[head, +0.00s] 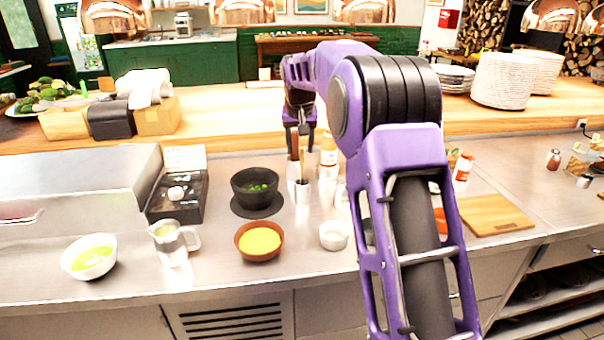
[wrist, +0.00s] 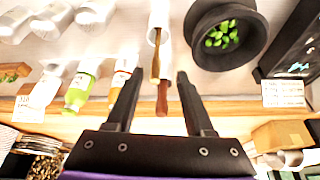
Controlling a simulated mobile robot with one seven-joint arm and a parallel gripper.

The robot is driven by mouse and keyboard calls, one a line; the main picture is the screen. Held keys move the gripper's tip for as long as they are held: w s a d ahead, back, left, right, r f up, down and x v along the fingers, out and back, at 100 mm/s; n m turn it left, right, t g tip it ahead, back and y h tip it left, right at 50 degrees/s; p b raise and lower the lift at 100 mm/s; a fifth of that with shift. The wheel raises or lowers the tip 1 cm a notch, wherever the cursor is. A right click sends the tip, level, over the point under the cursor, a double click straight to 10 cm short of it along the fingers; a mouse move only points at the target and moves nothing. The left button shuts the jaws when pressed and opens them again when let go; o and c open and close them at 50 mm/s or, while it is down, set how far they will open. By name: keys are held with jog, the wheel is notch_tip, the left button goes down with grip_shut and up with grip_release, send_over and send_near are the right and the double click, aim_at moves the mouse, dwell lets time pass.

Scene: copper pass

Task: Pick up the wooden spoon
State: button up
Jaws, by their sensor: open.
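A pale narrow holder (head: 302,193) stands on the steel counter, with two slim brown handles upright in it. In the wrist view the holder (wrist: 159,18) shows at the top. One handle is golden brown (wrist: 155,66) and one is darker reddish brown (wrist: 162,100). I cannot tell which is the wooden spoon; any spoon bowl is hidden. My gripper (head: 301,150) points down over the holder. In the wrist view my gripper (wrist: 157,80) is open, with the handles showing between its two fingers. It is not closed on either.
A black mortar (head: 255,190) with green leaves stands left of the holder. Bottles (head: 328,158) stand close on its right. A wooden ledge (head: 230,115) runs behind.

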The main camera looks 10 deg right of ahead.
aim_at(302, 153)
jog(key=shift+d+x, duration=0.15)
jog(key=shift+x, duration=1.35)
jog(key=shift+d+x, duration=0.2)
jog(key=shift+x, duration=1.35)
jog(key=shift+w+r, duration=0.1)
jog(key=shift+c, duration=0.2)
grip_shut()
